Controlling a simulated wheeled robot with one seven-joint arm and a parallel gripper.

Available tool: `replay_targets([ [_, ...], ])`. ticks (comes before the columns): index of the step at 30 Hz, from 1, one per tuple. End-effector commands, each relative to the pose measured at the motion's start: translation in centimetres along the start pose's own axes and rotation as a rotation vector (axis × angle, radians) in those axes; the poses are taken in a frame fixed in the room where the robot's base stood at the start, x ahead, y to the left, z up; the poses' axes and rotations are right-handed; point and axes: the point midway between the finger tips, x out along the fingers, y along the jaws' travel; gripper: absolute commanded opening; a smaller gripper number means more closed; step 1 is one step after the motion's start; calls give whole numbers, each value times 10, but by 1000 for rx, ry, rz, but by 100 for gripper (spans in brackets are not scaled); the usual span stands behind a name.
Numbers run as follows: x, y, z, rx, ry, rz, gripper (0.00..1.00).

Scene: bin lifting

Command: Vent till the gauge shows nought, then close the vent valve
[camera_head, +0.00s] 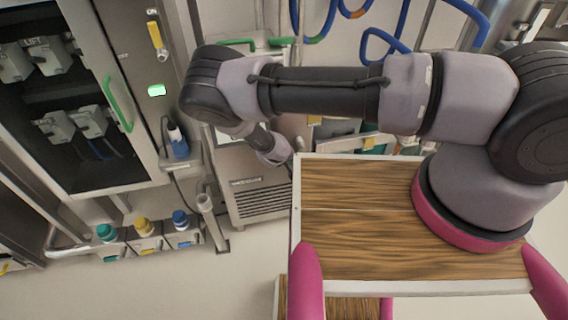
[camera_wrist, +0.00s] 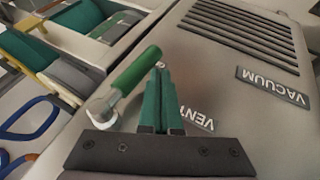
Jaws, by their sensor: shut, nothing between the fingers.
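The vent valve's green lever handle (camera_wrist: 136,72) shows in the wrist view, slanting up and right from a round metal hub (camera_wrist: 103,108). My gripper (camera_wrist: 160,76) has its green fingers together just right of the handle, with nothing between them. The fingertips are close to the handle's upper end; I cannot tell whether they touch. A dark VENT label (camera_wrist: 196,118) is partly hidden behind the fingers. No gauge can be made out in either view. In the head view my forearm and wrist hide the valve and the fingers.
The grey cabinet (camera_head: 262,180) has a slotted grille and a VACUUM label (camera_wrist: 272,86). Blue hoses (camera_wrist: 30,118) lie left in the wrist view. Open floor lies below.

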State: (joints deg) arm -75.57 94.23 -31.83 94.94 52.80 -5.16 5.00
Motion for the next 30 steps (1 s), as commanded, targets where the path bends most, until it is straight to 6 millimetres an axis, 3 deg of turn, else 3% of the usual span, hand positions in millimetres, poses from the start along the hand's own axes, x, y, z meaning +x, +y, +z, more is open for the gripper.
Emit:
replay_targets([
  [30, 12, 20, 4, 0, -1, 6, 0],
])
